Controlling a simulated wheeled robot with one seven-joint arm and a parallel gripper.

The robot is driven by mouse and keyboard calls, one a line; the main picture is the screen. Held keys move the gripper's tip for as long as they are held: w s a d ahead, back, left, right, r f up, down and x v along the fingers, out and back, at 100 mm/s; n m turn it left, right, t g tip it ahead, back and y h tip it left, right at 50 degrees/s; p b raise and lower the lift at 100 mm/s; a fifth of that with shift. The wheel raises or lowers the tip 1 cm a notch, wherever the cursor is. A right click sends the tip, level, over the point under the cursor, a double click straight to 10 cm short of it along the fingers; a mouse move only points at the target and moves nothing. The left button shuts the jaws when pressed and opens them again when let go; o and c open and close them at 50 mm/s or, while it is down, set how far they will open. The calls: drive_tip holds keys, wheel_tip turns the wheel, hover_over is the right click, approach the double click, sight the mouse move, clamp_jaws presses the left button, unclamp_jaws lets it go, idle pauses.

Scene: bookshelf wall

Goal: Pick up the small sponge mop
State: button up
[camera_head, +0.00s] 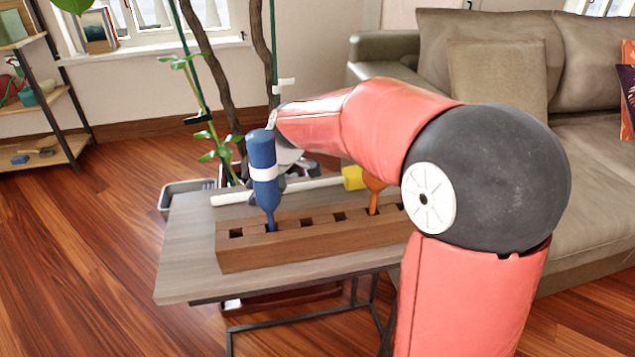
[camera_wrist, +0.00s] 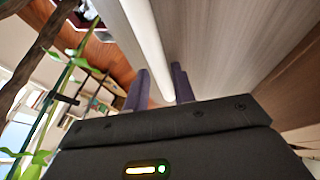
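The sponge mop lies on the grey side table behind the wooden block. Its white handle (camera_head: 318,184) runs left to right, and its yellow head (camera_head: 353,178) is at the right end. My gripper is low over the handle, mostly hidden behind the blue screwdriver in the head view. In the wrist view the fingers of my gripper (camera_wrist: 160,84) stand apart, with the white handle (camera_wrist: 148,40) passing between them. I cannot tell whether they touch it or are shut on it.
A wooden block (camera_head: 310,244) with holes stands at the table's front, holding an upright blue screwdriver (camera_head: 263,165) and an orange tool (camera_head: 373,194). The grey table (camera_head: 185,270) is bare at left. A plant (camera_head: 215,140) rises behind; a sofa (camera_head: 590,195) stands right.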

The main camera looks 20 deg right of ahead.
drive_tip(key=shift+a+f, duration=0.1)
drive_tip(key=shift+f, duration=0.2)
drive_tip(key=shift+c, duration=0.3)
clamp_jaws()
